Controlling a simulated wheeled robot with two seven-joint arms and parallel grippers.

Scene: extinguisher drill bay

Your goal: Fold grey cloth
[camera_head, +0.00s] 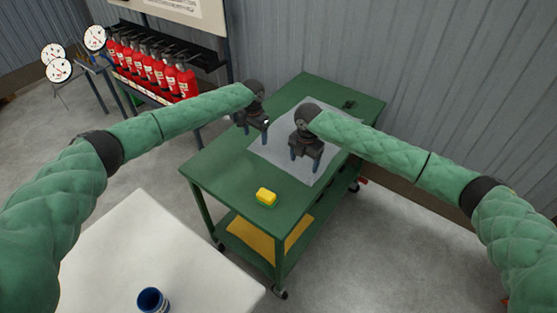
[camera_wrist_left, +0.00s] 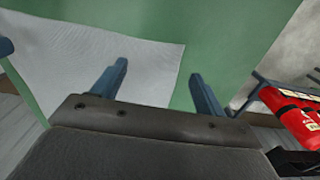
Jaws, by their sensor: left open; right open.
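The grey cloth (camera_head: 283,158) lies spread flat on top of the green cart (camera_head: 222,173). In the left wrist view the cloth (camera_wrist_left: 85,65) fills the upper left, with its edge running down between my fingers. My left gripper (camera_head: 254,131) is open over the cloth's left edge; its blue fingers also show in the left wrist view (camera_wrist_left: 160,85), apart and with nothing between them. My right gripper (camera_head: 304,160) is open and points down over the cloth's middle-right part. I cannot tell whether its fingertips touch the cloth. My grippers and right arm hide parts of the cloth.
A yellow sponge (camera_head: 266,197) sits on the cart's near part. A small dark object (camera_head: 349,104) lies at its far corner. A white table (camera_head: 150,250) with a blue cup (camera_head: 152,300) stands in front. Red extinguishers (camera_head: 150,66) and round gauges (camera_head: 58,70) stand at the left.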

